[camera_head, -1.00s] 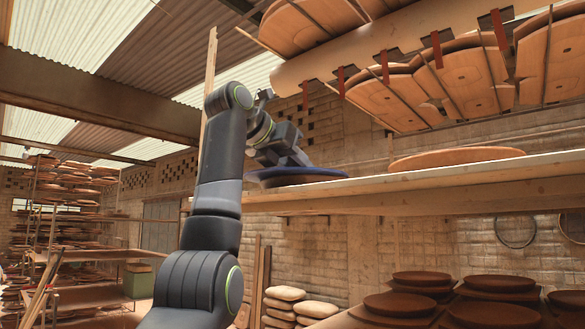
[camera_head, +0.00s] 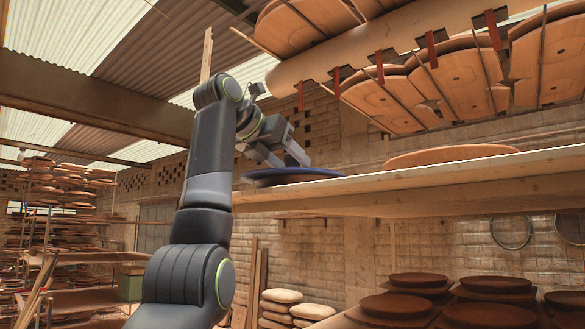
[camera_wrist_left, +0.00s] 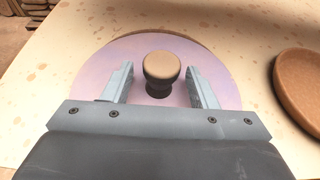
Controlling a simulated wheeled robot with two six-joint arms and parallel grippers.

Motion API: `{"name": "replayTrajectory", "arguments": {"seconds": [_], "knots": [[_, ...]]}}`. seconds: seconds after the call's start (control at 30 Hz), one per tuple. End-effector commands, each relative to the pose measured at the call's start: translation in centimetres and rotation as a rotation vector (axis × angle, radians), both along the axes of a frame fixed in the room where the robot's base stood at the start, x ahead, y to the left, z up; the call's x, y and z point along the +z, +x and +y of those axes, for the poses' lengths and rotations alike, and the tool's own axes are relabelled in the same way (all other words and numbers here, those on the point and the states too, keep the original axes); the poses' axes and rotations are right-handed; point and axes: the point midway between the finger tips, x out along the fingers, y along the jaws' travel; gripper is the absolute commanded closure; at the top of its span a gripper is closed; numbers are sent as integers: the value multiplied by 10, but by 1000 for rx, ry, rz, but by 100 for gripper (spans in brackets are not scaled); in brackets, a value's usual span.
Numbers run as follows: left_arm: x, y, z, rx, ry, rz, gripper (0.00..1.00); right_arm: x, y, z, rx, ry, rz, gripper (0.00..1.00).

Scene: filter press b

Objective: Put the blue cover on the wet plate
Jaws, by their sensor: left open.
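The blue cover (camera_head: 292,177) lies flat at the left end of the raised wooden shelf in the head view. It looks pale lilac in the left wrist view (camera_wrist_left: 215,70), with a tan-topped dark knob (camera_wrist_left: 162,67) in its middle. My left gripper (camera_head: 291,163) is open just above the cover, its fingers on either side of the knob with gaps to it. A thin brown edge (camera_wrist_left: 190,37) shows past the cover's far rim; I cannot tell whether this is the wet plate beneath. A terracotta plate (camera_head: 450,155) lies uncovered farther right. My right gripper is not in view.
The shelf board (camera_head: 400,190) has bare room between the cover and the terracotta plate. A rack with hanging clay pieces (camera_head: 380,95) is overhead. Dark round plates (camera_head: 420,280) stand on a lower surface at right, near stacked pale bags (camera_head: 283,296).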

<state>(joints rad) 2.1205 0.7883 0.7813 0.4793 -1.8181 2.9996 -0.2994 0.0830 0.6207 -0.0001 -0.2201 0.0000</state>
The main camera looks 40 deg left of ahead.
Motion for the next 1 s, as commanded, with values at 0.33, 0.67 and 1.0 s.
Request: {"name": "replayTrajectory", "arguments": {"seconds": [0.33, 0.67, 1.0], "knots": [[26, -66, 5, -2, -1, -4, 47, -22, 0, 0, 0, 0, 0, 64], [38, -92, 7, -1, 0, 0, 47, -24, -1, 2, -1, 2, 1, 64], [38, -93, 7, 0, 0, 0, 47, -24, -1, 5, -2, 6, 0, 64]]}}
